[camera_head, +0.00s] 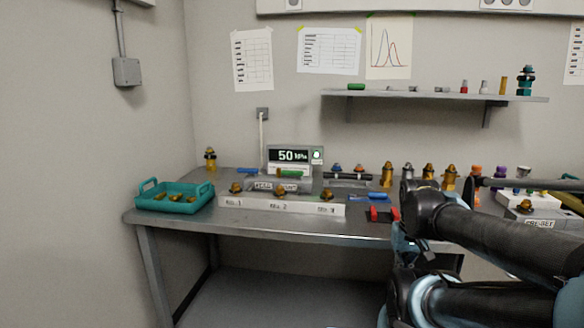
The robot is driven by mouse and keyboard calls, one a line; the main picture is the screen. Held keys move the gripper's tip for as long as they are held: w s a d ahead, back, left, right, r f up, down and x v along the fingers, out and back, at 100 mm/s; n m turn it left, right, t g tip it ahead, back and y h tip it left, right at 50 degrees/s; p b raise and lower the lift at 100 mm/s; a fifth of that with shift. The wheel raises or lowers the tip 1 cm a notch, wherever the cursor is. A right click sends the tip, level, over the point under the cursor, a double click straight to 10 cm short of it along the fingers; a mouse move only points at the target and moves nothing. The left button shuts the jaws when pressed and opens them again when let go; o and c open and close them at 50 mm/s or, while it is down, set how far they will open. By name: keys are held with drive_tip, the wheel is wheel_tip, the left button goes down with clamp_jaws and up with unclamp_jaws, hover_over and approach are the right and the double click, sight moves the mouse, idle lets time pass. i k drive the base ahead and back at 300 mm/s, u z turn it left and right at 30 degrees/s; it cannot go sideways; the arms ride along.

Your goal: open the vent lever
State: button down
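A low grey block (265,194) on the bench carries two small labels that are hard to read; the right one (287,188) may say VENT. A green lever handle (290,174) lies level just above that label. A blue handle (248,170) lies to its left. I cannot tell for sure which handle is the vent lever. My arm's black links reach in from the right, in front of the bench's right part. I cannot make out my gripper; no fingertips show clearly.
A display (290,156) reading 50 kPa stands behind the green handle. A white numbered rack (280,207) lies in front. A teal tray (174,203) is at the left. Red and blue parts (372,214) lie near my arm. The bench's front left strip is clear.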

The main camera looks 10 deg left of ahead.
sight(301, 174)
drive_tip(key=k, duration=1.15)
drive_tip(key=u, duration=0.55)
drive_tip(key=i, duration=1)
drive_tip(key=u, duration=0.05)
